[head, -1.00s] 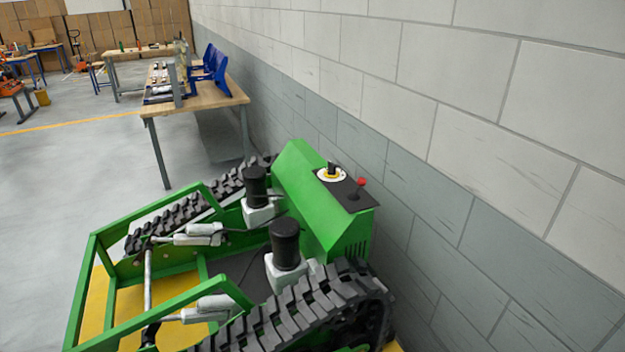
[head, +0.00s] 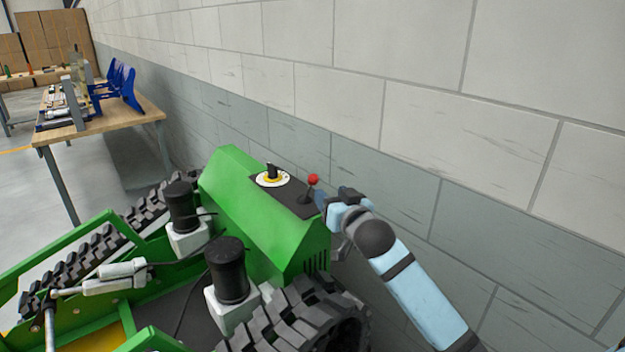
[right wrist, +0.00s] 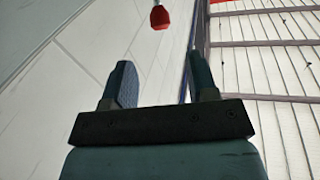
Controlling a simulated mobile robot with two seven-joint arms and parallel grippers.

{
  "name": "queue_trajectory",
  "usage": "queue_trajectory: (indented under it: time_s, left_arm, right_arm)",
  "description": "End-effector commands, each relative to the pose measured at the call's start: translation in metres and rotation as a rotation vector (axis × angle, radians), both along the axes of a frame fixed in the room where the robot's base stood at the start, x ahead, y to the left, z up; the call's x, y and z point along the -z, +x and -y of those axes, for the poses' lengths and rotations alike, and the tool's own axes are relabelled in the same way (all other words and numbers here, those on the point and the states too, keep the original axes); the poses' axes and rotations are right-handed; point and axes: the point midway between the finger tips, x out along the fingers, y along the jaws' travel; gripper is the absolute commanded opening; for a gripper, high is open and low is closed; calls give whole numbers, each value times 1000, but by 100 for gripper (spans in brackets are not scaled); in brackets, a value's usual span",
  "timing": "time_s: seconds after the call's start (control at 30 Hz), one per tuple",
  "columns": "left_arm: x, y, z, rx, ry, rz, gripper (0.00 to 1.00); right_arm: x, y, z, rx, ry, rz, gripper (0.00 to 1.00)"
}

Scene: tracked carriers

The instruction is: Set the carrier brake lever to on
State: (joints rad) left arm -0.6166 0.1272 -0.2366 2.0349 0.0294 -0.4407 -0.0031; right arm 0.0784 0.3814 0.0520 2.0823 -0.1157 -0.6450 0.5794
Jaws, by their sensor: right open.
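The green tracked carrier (head: 255,225) stands beside the wall. A dark panel (head: 290,197) on its top bears the brake lever (head: 312,183), a thin stick with a red knob. My right gripper (head: 328,198) is just to the right of the lever in the head view, apart from it as far as I can tell. In the right wrist view the gripper (right wrist: 158,80) is open and empty. The red knob (right wrist: 160,17) shows beyond the fingertips, a little above the gap between them. My left gripper is not in view.
A black rotary switch on a yellow and white disc (head: 272,176) sits on the same panel. The block wall (head: 400,180) runs close behind the carrier and my right arm. A wooden workbench (head: 130,108) stands at the back left. Rubber tracks (head: 300,325) flank the carrier.

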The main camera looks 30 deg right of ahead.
Motion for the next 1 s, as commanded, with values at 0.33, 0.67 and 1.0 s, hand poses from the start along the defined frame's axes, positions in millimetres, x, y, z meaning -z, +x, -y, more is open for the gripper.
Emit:
queue_trajectory:
  time_s: [0.33, 0.67, 1.0]
  left_arm:
    - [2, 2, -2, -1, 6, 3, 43]
    - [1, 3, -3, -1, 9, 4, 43]
    - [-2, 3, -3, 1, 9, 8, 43]
  right_arm:
    - [-1, 72, 12, 1, -3, -2, 53]
    - [1, 97, 15, 0, -1, -2, 53]
    - [1, 97, 15, -1, -1, -2, 30]
